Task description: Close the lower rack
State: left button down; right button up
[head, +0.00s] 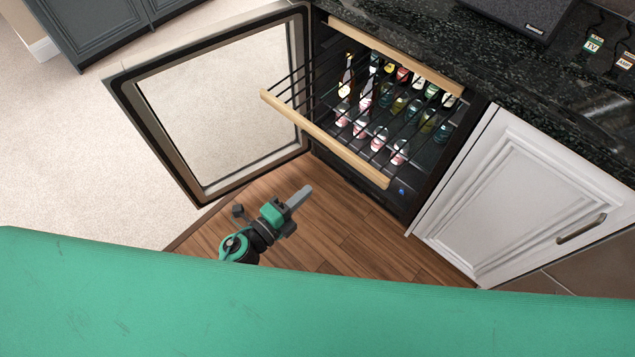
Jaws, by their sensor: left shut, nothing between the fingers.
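The lower rack (325,139) has a light wooden front bar and dark rods, and it is pulled out of the drinks fridge (424,195). Bottles and cans show behind and between its rods. The upper rack (395,56), also with a wooden front, sits back inside the fridge. The glass fridge door (213,188) stands wide open to the left. My left gripper (303,195) is shut and empty. It appears below the rack's wooden bar in the picture, over the wood floor, apart from the rack. My right gripper is not in view.
A white cabinet door (520,200) is right of the fridge. A dark stone counter (440,45) runs above, with a black box (525,15) on it. Wood floor (340,235) lies open before the fridge; pale carpet (80,150) is at left.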

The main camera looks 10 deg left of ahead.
pick_arm(q)
send_near(346, 154)
jog(key=x, duration=0.5)
jog(key=shift+d+p, duration=0.1)
jog(key=shift+p, duration=0.3)
jog(key=shift+x, duration=0.9)
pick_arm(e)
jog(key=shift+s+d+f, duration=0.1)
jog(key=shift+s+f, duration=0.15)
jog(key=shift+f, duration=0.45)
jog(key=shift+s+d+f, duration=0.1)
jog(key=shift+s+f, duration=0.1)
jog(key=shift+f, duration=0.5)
pick_arm(q)
jog(key=shift+w+f, duration=0.1)
